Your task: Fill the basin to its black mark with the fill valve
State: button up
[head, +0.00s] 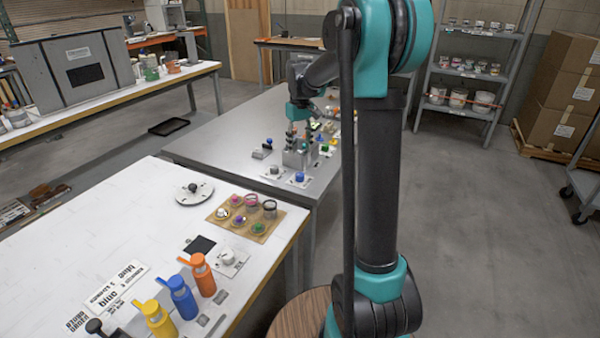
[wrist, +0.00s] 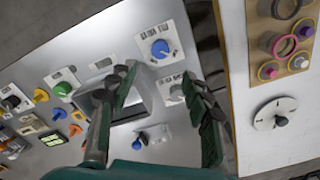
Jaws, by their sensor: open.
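A blue round knob on a white plate (wrist: 160,48) shows in the wrist view, with a label that seems to read basin fill. The same blue knob (head: 299,177) sits at the near end of the grey table in the head view. A square metal basin (wrist: 149,97) lies partly behind my left finger; its black mark and water level cannot be made out. A pale grey knob (wrist: 176,92) on its own plate is beside the basin. My gripper (wrist: 159,78) is open and empty; its fingers straddle the view of the basin and grey knob. My gripper (head: 300,122) is above the grey table.
A green knob (wrist: 62,90) and several orange pieces crowd the table's left in the wrist view. A small blue-topped lever (wrist: 138,143) is near the basin. The white table (head: 110,220) carries bottles (head: 182,297), a cup board (head: 262,225) and a round dial (head: 195,193).

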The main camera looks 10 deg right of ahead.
aim_at(300, 174)
notch_tip(300, 174, down, 12)
jog(key=shift+r, duration=0.25)
grip_shut()
jog(key=shift+m, duration=2)
grip_release()
jog(key=shift+r, duration=0.1)
notch_tip(300, 174, up, 12)
